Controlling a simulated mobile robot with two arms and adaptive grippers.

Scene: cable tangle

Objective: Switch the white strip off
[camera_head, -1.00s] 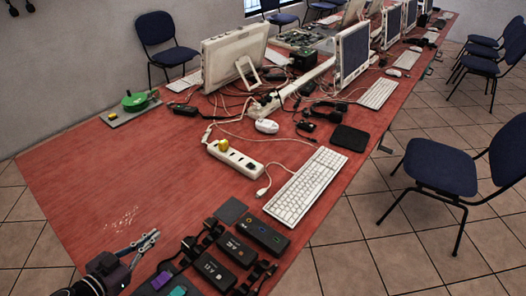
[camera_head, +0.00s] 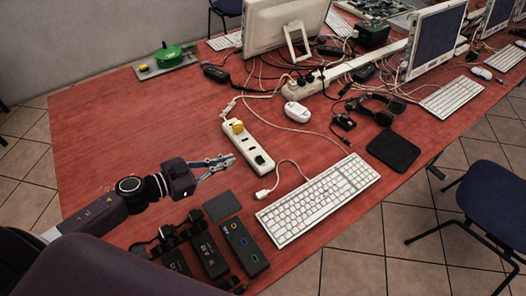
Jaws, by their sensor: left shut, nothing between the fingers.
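The white strip (camera_head: 247,146) lies on the red table near the middle of the head view. A yellow plug or switch piece (camera_head: 237,126) sits at its far end, and a dark piece (camera_head: 260,160) sits near its close end. A white cable runs from its far end toward the other strip. My left gripper (camera_head: 229,163) reaches in from the left, just left of the white strip, shut and empty. Its fingertips point right toward the strip; I cannot tell whether they touch it. The right gripper is not in view.
A white keyboard (camera_head: 318,198) lies right of the strip. Black boxes (camera_head: 243,246) and a dark square pad (camera_head: 222,206) lie in front. A white mouse (camera_head: 296,111), a headset (camera_head: 383,106) and tangled cables lie behind. The left of the table is mostly clear.

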